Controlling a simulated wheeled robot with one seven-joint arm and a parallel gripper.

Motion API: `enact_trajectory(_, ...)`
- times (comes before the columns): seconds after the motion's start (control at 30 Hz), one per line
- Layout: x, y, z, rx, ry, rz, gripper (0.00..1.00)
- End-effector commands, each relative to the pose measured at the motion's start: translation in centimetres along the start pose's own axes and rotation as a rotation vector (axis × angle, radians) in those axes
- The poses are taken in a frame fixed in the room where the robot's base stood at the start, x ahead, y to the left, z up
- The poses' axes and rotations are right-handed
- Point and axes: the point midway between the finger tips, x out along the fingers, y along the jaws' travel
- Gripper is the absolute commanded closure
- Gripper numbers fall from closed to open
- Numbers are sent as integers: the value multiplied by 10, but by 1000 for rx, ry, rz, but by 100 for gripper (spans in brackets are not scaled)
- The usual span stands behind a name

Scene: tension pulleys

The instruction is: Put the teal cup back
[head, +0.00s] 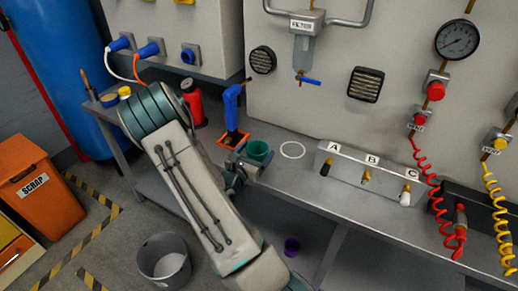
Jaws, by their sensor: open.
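The teal cup (258,149) stands upright on the grey bench top, just left of a white ring outline (292,150) marked on the surface. The ring is empty. My gripper (246,164) is open, low over the bench at the cup's front left side. It is very close to the cup. I cannot tell whether its fingers touch the cup or reach around it. My arm hides part of the bench and most of the wrist.
A blue clamp-like tool (232,108) stands in an orange-outlined square behind the cup, with a red bottle (192,104) further left. The A-B-C block (366,175) stands right of the ring.

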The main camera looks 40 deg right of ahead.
Motion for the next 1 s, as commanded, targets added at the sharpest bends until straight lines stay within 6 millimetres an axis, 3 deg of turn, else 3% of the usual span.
enact_trajectory(0.1, -29, 1, -2, 0, 2, 5, 15)
enact_trajectory(0.3, -69, 0, -2, 0, 2, 3, 15)
enact_trajectory(0.57, -92, -2, 2, 12, 3, -13, 15)
enact_trajectory(0.77, -97, -34, 28, 173, 51, -210, 15)
enact_trajectory(1.0, -131, -90, 54, 529, 214, -592, 15)
